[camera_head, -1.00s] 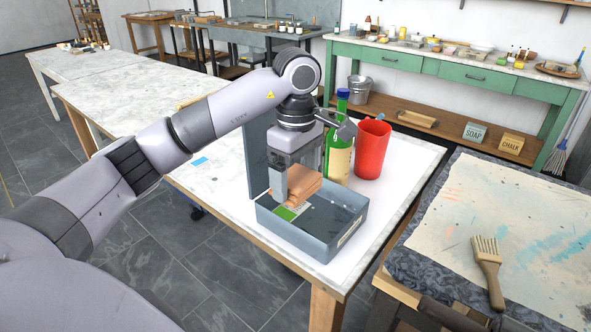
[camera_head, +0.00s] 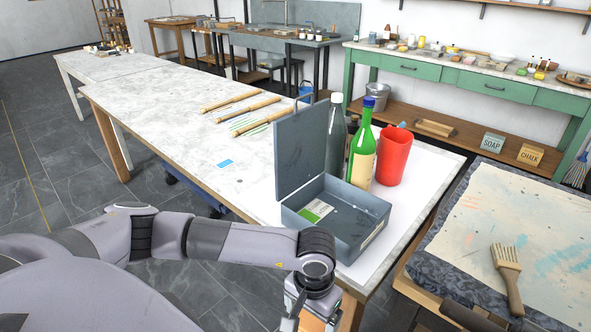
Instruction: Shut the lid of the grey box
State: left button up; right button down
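The grey box (camera_head: 372,242) stands on the white-topped table. Its lid (camera_head: 301,150) is up, nearly upright, hinged along the box's left side. A green-and-white label (camera_head: 316,211) shows inside; the rest of the visible interior looks empty. My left gripper (camera_head: 312,319) is at the bottom edge of the view, in front of the box and outside it. It appears shut on an orange-brown block (camera_head: 313,324), partly cut off by the picture edge. My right gripper is not in view.
A green bottle (camera_head: 362,155), a dark bottle (camera_head: 335,140) and a red cup (camera_head: 394,157) stand close behind the box. A brush (camera_head: 507,275) lies on the cloth-covered table at right.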

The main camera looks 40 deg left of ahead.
aim_at(300, 137)
jog(key=j+z, duration=0.1)
jog(key=j, duration=0.35)
jog(key=k+j+z, duration=0.1)
jog(key=j, duration=0.4)
jog(key=j+z, duration=0.1)
jog(key=j, duration=0.35)
jog(key=k+j+z, duration=0.1)
jog(key=j, duration=0.35)
jog(key=k+j, duration=0.1)
jog(key=j, duration=0.35)
jog(key=k+j+z, duration=0.15)
jog(key=j, duration=0.3)
jog(key=j+z, duration=0.1)
jog(key=j, duration=0.35)
jog(key=k, duration=0.05)
